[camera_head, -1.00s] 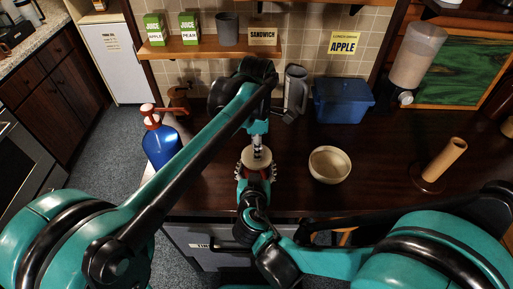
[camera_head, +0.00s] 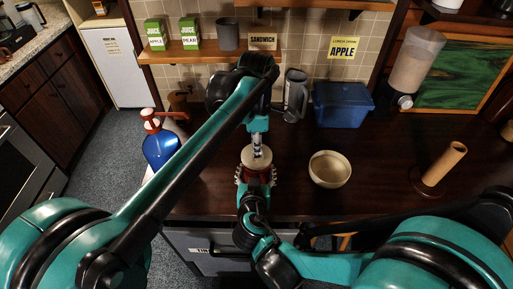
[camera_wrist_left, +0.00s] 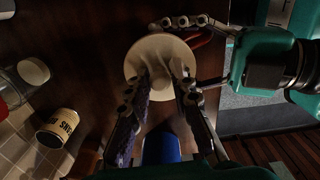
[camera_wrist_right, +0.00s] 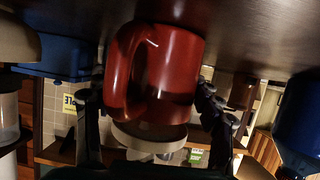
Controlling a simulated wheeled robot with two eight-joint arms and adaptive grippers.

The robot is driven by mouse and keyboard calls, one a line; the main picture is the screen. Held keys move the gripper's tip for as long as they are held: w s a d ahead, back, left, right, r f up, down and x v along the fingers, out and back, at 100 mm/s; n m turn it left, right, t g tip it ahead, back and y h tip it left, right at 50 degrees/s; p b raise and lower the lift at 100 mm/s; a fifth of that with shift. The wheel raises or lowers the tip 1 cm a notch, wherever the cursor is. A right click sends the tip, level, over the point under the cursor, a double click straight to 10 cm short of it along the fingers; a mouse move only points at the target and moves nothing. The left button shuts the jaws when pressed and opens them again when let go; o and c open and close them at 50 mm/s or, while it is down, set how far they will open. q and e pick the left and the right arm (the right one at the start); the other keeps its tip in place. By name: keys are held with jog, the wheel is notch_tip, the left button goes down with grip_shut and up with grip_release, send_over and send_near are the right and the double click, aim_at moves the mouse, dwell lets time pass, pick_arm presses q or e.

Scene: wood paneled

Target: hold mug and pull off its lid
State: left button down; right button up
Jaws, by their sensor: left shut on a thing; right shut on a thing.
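The red mug (camera_wrist_right: 172,75) fills the middle of the right wrist view, which sees it upside down, with its handle (camera_wrist_right: 122,75) on the left. My right gripper (camera_wrist_right: 155,108) is shut on the mug, a finger on each side. The cream lid (camera_wrist_left: 160,52) is a round disc at the mug's open end; it also shows in the head view (camera_head: 257,157). My left gripper (camera_head: 257,140) comes from above and is shut on the lid's raised middle. Its fingers hide part of the lid. I cannot tell whether lid and mug still touch.
A cream bowl (camera_head: 330,169) stands right of the mug on the dark counter. Behind are a grey mug-like container (camera_head: 295,95) and a blue box (camera_head: 342,104). A blue bottle (camera_head: 160,148) stands left. A wooden post (camera_head: 445,163) is at right.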

pick_arm(q)
jog(key=shift+r, duration=2)
pick_arm(e)
jog(key=o, duration=1.8)
